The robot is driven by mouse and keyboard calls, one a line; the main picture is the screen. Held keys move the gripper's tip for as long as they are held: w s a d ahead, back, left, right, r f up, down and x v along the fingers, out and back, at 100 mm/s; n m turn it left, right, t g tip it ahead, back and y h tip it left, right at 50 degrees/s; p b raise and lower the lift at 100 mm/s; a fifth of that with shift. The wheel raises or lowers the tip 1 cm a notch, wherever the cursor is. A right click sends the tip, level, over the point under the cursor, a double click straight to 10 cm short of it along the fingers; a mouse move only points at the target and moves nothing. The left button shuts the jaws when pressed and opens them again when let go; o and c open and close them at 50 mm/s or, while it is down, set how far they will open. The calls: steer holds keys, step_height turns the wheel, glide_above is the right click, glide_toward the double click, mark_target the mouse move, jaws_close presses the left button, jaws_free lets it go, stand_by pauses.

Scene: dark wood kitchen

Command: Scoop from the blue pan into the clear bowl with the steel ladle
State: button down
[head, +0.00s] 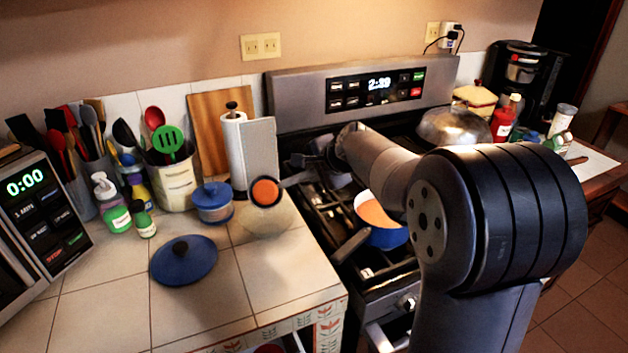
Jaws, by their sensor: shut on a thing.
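The steel ladle (265,192) is over the left counter, with orange content in its cup. Its handle runs right to my gripper (312,165), which is shut on it above the stove's left edge. The jaws are small and dark here, partly hidden by my wrist. The clear bowl (266,222) stands on the tiled counter, directly below the ladle in the picture; its far rim is partly covered by the ladle. The blue pan (388,238) sits on the stove grate with orange content inside. My arm covers its right side.
A blue lid (183,261) lies on the counter, front left of the bowl. A small blue-lidded pot (213,204) stands close left of the bowl. A paper towel roll (235,150) and a grey upright panel (258,150) stand behind. The counter in front is clear.

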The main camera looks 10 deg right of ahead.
steer(key=shift+s+d+f+n+t+y+b, duration=0.15)
steer(key=shift+f+t+y+b, duration=0.35)
steer(key=shift+b, duration=2.7)
steer(key=shift+f+n+t+y+b, duration=0.2)
steer(key=shift+t+b, duration=0.5)
steer(key=shift+b, duration=2.45)
steer(key=shift+s+d+f+n+t+y+b, duration=0.2)
steer(key=shift+t+y+b, duration=0.3)
steer(key=shift+b, duration=2.7)
steer(key=shift+a+r+t+b, duration=0.15)
steer(key=shift+t+b, duration=0.35)
steer(key=shift+b, duration=0.8)
steer(key=shift+r, duration=0.2)
